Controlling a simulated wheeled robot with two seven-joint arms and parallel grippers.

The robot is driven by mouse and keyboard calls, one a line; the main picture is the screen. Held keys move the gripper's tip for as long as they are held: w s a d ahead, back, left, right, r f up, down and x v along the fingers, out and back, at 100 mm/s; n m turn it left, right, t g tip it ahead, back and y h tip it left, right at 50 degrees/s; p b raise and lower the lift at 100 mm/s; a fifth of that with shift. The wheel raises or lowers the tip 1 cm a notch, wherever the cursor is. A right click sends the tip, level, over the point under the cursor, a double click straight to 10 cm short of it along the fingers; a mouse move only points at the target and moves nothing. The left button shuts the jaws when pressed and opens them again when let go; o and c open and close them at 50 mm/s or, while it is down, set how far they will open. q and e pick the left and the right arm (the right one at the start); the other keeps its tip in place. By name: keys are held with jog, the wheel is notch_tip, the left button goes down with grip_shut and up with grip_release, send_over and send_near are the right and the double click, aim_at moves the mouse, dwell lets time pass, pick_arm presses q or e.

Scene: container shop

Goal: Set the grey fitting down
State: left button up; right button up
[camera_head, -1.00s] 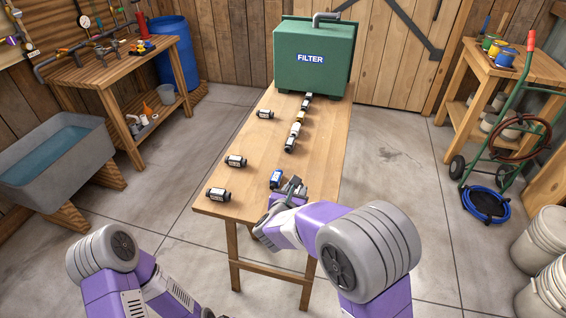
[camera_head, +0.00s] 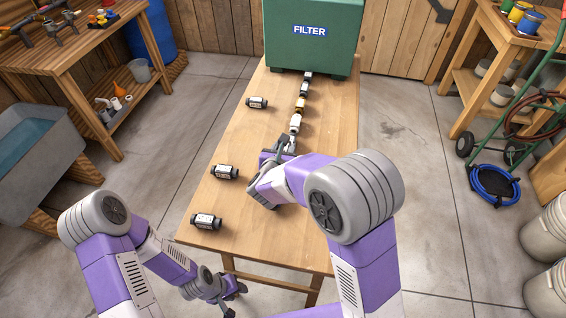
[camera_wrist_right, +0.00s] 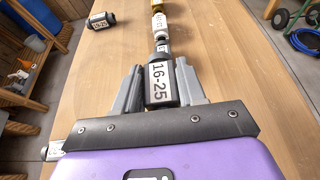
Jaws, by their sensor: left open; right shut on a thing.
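My right gripper (camera_head: 284,150) is shut on a dark grey fitting (camera_wrist_right: 160,83) with a white "16-25" label, which lies between the fingers in the right wrist view (camera_wrist_right: 160,90). It is low over the table (camera_head: 235,130), at the near end of a row of fittings. Its far end points at the white fitting (camera_wrist_right: 158,22) and looks close to or touching it; I cannot tell if they are joined. In the head view my gripper mostly hides the held fitting. My left gripper (camera_head: 230,298) is open and empty, low in front of the table.
The row runs from the white fitting (camera_head: 296,122) through a yellow one (camera_head: 300,104) and a dark one (camera_head: 304,90) to the green FILTER box (camera_head: 310,38). Three loose dark fittings (camera_head: 257,102) (camera_head: 225,172) (camera_head: 206,221) lie on the left. The table's right side is clear.

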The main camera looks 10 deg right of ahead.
notch_tip(320, 180, down, 5)
jog(key=shift+w+f+b, duration=0.1)
jog(key=shift+b, duration=0.85)
jog(key=shift+f+b, duration=0.5)
jog(key=shift+b, duration=0.1)
jog(key=o, duration=1.1)
jog(key=shift+s+f, duration=0.15)
jog(key=shift+s, duration=0.05)
jog(key=shift+c, duration=0.2)
jog(key=shift+r+p, duration=0.4)
jog(key=shift+p, duration=0.15)
jog(key=p+v, duration=0.1)
jog(key=v, duration=0.4)
jog(key=r+p+v, duration=0.1)
jog(key=p+v, duration=0.1)
jog(key=v, duration=0.4)
jog(key=shift+w, duration=0.25)
jog(key=shift+s+a+r, duration=0.15)
jog(key=shift+s+r, duration=0.05)
jog(key=shift+s, duration=0.3)
